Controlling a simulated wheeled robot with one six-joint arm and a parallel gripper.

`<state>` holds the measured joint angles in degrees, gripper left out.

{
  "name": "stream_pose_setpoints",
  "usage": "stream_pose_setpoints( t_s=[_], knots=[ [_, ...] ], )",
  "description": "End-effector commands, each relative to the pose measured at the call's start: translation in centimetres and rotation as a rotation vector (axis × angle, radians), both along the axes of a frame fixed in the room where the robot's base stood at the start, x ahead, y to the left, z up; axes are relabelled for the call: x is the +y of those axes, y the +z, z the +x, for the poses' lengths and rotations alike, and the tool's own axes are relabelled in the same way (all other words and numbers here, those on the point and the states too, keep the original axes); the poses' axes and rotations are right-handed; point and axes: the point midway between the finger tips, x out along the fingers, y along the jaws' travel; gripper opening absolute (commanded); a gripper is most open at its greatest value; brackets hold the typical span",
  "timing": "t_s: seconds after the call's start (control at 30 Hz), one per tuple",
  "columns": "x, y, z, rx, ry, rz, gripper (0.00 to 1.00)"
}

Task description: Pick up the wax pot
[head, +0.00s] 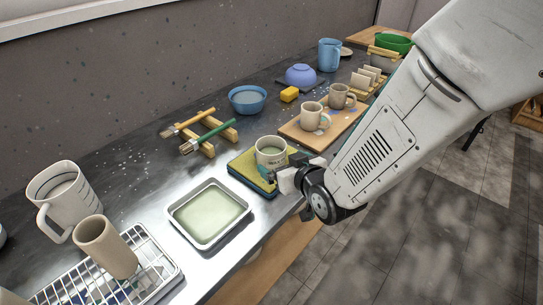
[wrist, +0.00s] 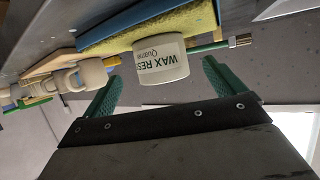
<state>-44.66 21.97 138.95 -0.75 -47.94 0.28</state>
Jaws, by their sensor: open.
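The wax pot (head: 270,153) is a small white pot with dark lettering and a pale green content, standing on a yellow-green pad. My gripper (head: 283,181) is at the near right side of the pot in the head view. In the wrist view my gripper (wrist: 164,76) is open, with one green finger toward each side of the pot. The fingers look apart from the pot; I cannot tell how far they reach along it.
The yellow-green pad (head: 243,165) has a blue base. A white tray (head: 209,213) of pale green liquid lies left of it. A wooden board (head: 294,134) with two mugs is behind right. Brushes (head: 207,137) rest on wooden bars behind. Bare table lies between pad and brushes.

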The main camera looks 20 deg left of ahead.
Motion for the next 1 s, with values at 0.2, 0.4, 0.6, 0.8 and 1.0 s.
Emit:
stream_pose_setpoints(
  t_s=[0.2,0.4,0.6,0.8,1.0],
  knots=[
    [1.7,-1.0,1.3,-0.006,0.005,0.006,0.95],
    [3.3,-1.9,3.2,-0.005,0.004,0.006,0.95],
    [4.9,-2.8,4.8,-0.006,0.004,0.005,0.95],
    [5.2,-2.9,5.1,-0.006,0.004,0.005,0.95],
    [5.2,-2.8,5.1,-0.006,0.004,0.005,0.61]
  ],
)
